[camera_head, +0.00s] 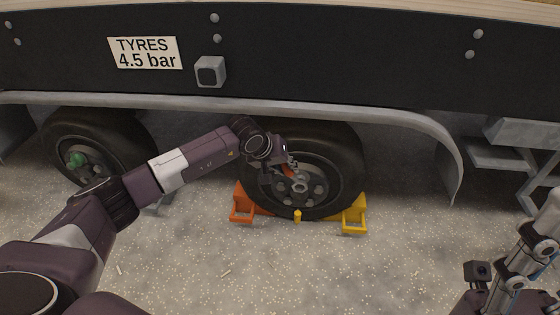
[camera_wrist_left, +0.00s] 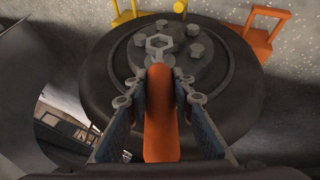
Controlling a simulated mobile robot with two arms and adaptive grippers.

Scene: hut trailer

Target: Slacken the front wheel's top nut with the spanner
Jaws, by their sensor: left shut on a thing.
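The wheel with chocks (camera_head: 347,158) stands under the trailer's arch, with several grey nuts around its hub (camera_head: 299,187). My left gripper (camera_head: 279,172) is at the upper left of this hub, shut on the orange handle of the spanner (camera_head: 288,171). In the left wrist view, the handle (camera_wrist_left: 161,115) lies between the fingers, and the spanner's grey ring head (camera_wrist_left: 160,44) is over the wheel's nut area. I cannot tell whether the ring is around a nut or just in front of it. My right gripper (camera_head: 500,280) is at the lower right, away from the wheel.
An orange chock (camera_head: 242,204) and a yellow chock (camera_head: 355,215) flank the wheel's base, with a small yellow object (camera_head: 297,216) between them. Another wheel (camera_head: 60,135) with a green part stands left. The grey mudguard (camera_head: 400,120) arches above. Speckled ground in front is mostly clear.

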